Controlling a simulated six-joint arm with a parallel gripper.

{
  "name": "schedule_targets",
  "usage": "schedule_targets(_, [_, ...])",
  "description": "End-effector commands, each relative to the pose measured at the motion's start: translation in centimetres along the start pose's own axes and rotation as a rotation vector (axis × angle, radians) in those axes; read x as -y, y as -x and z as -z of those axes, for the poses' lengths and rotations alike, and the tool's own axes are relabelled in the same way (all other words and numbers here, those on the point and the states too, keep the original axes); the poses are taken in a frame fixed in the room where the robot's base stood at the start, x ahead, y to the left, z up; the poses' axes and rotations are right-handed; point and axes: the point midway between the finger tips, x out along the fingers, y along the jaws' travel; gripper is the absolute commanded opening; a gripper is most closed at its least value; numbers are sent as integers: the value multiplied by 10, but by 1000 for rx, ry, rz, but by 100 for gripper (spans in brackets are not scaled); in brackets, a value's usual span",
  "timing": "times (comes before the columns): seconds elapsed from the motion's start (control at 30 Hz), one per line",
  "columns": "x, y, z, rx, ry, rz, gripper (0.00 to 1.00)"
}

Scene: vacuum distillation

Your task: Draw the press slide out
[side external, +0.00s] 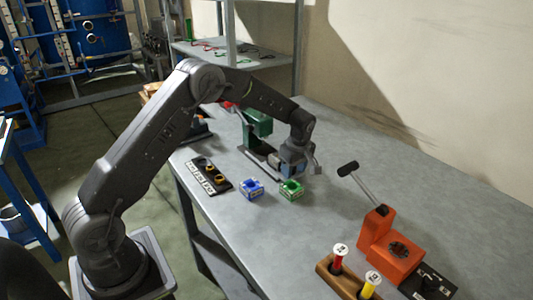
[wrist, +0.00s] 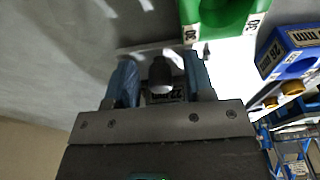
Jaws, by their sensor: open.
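A green press (side external: 258,123) stands at the back of the bench, with a dark base and slide (side external: 262,155) reaching toward my gripper. My gripper (side external: 293,172) is low over the bench at the front end of this slide, just behind the green block. In the wrist view my gripper (wrist: 159,80) is open, with a blue finger on each side of a grey rounded knob (wrist: 162,72). A gap shows between the knob and the fingers. My gripper hides the slide's front end in the side view.
A green block (side external: 291,190) and a blue block (side external: 251,189) sit close in front of my gripper. A black tray (side external: 208,176) lies to the left. An orange lever device (side external: 388,248) and a wooden rack (side external: 343,280) with capped vials stand at front right. The back right bench is clear.

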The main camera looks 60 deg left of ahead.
Motion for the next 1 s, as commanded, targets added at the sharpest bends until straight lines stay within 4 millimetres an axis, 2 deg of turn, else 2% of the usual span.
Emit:
schedule_targets(0.57, [0, 1, 0, 0, 0, 0, 49])
schedule_targets(1.0, [0, 33, 5, -1, 0, -2, 49])
